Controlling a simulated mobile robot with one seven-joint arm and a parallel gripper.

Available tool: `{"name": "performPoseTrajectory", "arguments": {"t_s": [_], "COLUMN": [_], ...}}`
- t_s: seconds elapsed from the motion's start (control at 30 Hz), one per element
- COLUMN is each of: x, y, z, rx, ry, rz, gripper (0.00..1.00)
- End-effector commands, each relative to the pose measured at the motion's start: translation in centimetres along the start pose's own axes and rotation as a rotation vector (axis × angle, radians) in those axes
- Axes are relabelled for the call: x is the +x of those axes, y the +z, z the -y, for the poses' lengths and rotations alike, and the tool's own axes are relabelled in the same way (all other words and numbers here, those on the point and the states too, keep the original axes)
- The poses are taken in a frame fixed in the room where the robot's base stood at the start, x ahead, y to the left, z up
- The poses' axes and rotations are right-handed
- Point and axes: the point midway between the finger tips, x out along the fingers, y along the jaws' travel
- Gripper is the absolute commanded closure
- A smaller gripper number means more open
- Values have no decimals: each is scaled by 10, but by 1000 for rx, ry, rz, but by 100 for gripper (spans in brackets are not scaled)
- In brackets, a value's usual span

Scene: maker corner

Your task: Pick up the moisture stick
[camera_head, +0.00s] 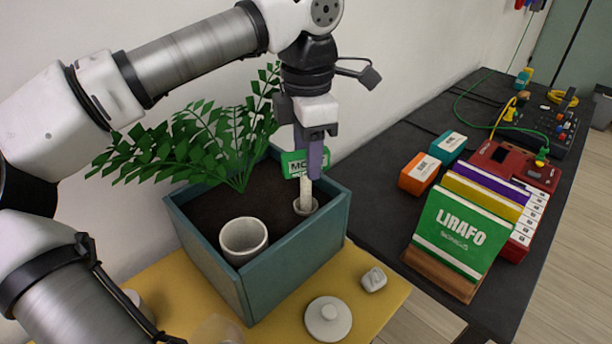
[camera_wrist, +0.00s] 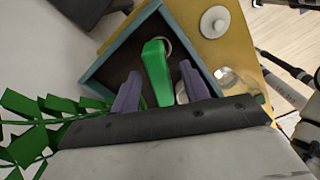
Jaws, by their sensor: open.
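The moisture stick has a green head (camera_head: 293,164) with partly hidden white lettering and a pale shaft (camera_head: 305,190). It stands upright in a small round holder (camera_head: 312,208) in the soil of the blue-green planter (camera_head: 292,262). My gripper (camera_head: 312,170) points down over it, and its near purple finger covers part of the head. In the wrist view the green head (camera_wrist: 156,72) lies between the two spread purple fingers of my gripper (camera_wrist: 160,75). Gaps show on both sides, so it is not gripped. The shaft's lower end is hidden.
A fern (camera_head: 215,150) and a pale pot (camera_head: 243,236) share the planter. A round lid (camera_head: 328,318) and a small grey-white piece (camera_head: 373,280) lie on the yellow surface (camera_head: 275,322). A green LIRAFO packet (camera_head: 461,232) stands on the dark bench to the right.

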Motion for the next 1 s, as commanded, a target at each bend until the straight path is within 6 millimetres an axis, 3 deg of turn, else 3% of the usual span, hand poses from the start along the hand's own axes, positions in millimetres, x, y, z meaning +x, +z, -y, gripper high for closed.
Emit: {"name": "performPoseTrajectory", "arguments": {"t_s": [0.2,0.47,0.83,1.0], "x": [27,31,31,31], "y": [-2,-1,-1,-1], "z": [0,0,0,0], "rx": [2,1,1,1], "ry": [-2,0,0,0], "rz": [0,0,0,0], "gripper": [55,55,100,100]}}
